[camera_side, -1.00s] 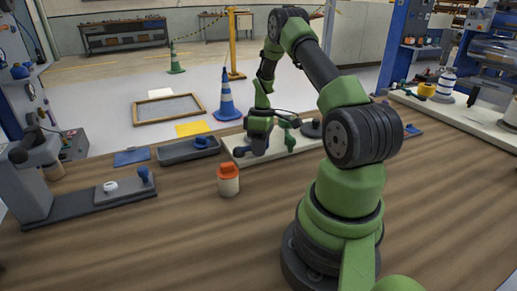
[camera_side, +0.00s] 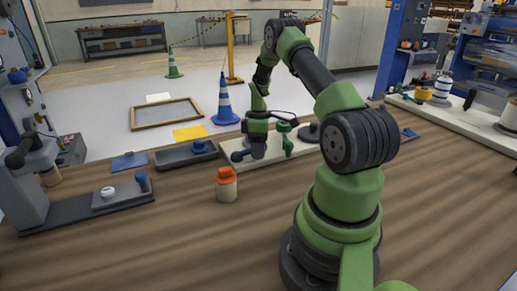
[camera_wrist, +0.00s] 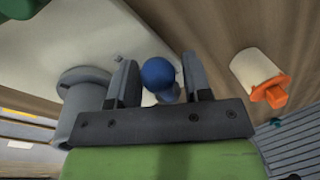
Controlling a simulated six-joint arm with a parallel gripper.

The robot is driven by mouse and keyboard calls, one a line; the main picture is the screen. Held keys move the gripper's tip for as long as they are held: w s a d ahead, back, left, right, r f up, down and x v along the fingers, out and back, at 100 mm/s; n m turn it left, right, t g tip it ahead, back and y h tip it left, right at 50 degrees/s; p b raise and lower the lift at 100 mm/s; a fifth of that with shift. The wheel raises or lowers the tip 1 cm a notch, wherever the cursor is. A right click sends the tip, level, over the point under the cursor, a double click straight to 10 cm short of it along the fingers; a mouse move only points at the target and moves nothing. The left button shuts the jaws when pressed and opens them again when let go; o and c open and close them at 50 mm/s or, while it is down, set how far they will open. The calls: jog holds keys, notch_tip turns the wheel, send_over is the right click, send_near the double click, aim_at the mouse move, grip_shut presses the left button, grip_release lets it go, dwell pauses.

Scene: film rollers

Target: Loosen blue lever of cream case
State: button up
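The cream case (camera_side: 296,147) is a long, low, pale block on the bench in the side view. Its pale surface (camera_wrist: 75,35) fills the upper left of the wrist view. A round blue lever knob (camera_wrist: 157,73) shows in the wrist view. My gripper (camera_wrist: 160,85) has one grey finger on each side of this knob, with narrow gaps showing, so it looks open around it. In the side view my gripper (camera_side: 259,152) points down at the case's left end and hides the knob. Whether a finger touches the knob is unclear.
A cream jar with an orange cap (camera_side: 226,185) stands in front of the case. A dark tray (camera_side: 186,153) lies to its left. A grey rounded part (camera_wrist: 82,100) stands beside the left finger. The bench front is clear.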

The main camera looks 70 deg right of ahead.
jog(key=shift+o, duration=0.4)
notch_tip(320, 180, up, 10)
jog(key=d, duration=0.1)
jog(key=shift+w+d, duration=0.2)
jog(key=shift+d, duration=0.15)
jog(key=w+a+r+m+t+h, duration=0.2)
jog(key=w+a+r+m+t, duration=0.1)
jog(key=a+r, duration=1.2)
jog(key=s+a+r+m+t+y, duration=0.2)
jog(key=s+a+m+t, duration=0.2)
jog(key=s+a, duration=0.8)
jog(key=a, duration=0.4)
jog(key=shift+a+r+t, duration=0.2)
jog(key=shift+r+t, duration=0.1)
jog(key=shift+t, duration=0.1)
